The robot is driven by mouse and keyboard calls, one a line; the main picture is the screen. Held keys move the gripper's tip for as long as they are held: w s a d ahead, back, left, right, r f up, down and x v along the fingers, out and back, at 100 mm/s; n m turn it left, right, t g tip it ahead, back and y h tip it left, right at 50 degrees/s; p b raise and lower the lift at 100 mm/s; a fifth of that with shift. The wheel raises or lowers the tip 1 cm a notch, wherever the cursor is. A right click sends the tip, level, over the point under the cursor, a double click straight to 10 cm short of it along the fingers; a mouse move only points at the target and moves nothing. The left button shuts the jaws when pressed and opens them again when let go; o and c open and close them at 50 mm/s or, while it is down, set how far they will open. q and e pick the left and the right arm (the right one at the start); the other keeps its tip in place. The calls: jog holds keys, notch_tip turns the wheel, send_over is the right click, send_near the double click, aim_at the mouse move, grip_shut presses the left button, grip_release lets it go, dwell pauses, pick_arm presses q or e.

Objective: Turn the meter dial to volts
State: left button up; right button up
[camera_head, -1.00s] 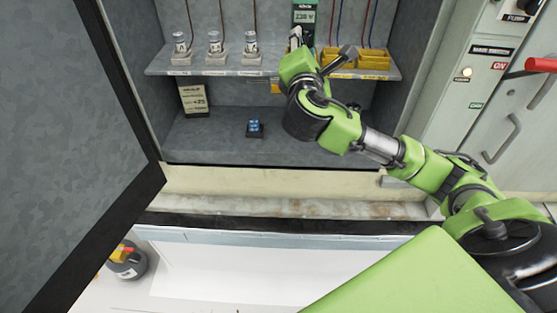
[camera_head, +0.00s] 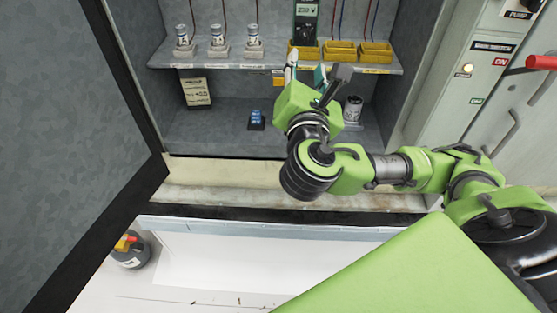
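The meter (camera_head: 306,12) is a green and black device at the top middle of the cabinet, standing behind the upper shelf's edge and cut off by the picture's top. Its round dark dial (camera_head: 305,33) shows in its lower part; the pointer is too small to read. My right gripper (camera_head: 312,72) is below the meter, in front of the shelf edge, apart from the dial in the picture. Its fingers point up, and the arm hides part of them, so I cannot tell how far they are open. A small teal patch shows between them. My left gripper is not in view.
Yellow bins (camera_head: 340,50) stand right of the meter, and several white cans (camera_head: 217,38) stand left on the upper shelf (camera_head: 215,62). A blue item (camera_head: 256,118) and another can (camera_head: 352,108) are on the lower level. The open cabinet door (camera_head: 70,130) fills the left.

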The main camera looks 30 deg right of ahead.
pick_arm(q)
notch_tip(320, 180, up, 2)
jog(key=shift+p, duration=0.35)
pick_arm(e)
jog(key=w+a+f+m+g+y, duration=0.2)
jog(key=f+m, duration=0.1)
jog(key=f, duration=1.2)
jog(key=w+a+f+m+g+y, duration=0.2)
jog(key=f+m+g, duration=0.1)
jog(key=f, duration=1.3)
jog(key=shift+f+y, duration=0.15)
jog(key=shift+y, duration=0.15)
